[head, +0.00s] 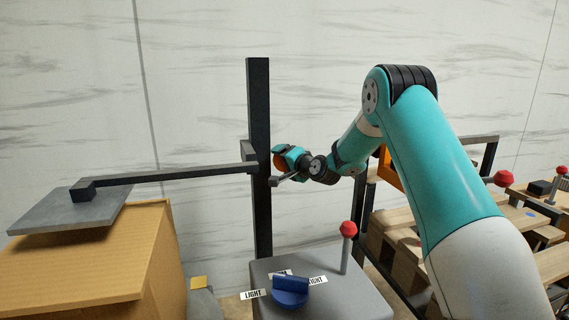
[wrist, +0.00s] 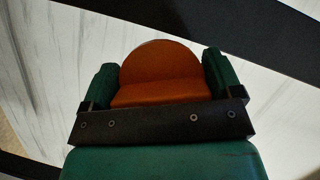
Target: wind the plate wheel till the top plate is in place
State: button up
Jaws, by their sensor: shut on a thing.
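The plate wheel, an orange rounded knob (wrist: 160,75), sits between the two green fingers of my gripper (wrist: 162,80) in the wrist view. My gripper (head: 286,160) is shut on it beside the dark upright post (head: 258,110) in the head view. Only a little of the orange wheel (head: 278,162) shows there. The grey square top plate (head: 60,212) is at the left, on the end of a dark horizontal arm (head: 170,177) that runs from the post. The plate is level, over the cardboard box (head: 80,275). I cannot tell whether it touches the box.
A grey console (head: 345,300) in front of the post has a blue knob (head: 290,290) with LIGHT labels and a red-topped lever (head: 348,229). Wooden slats (head: 400,240) and a dark frame stand at the right. A pale marbled wall is behind.

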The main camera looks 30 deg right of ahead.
jog(key=shift+f+n+g+h, duration=0.1)
jog(key=shift+n+g+h, duration=0.2)
jog(key=shift+n, duration=0.5)
jog(key=o, duration=0.7)
jog(key=shift+o, duration=0.2)
jog(key=b+v, duration=0.3)
jog(key=v, duration=1.4)
jog(key=shift+s, duration=0.15)
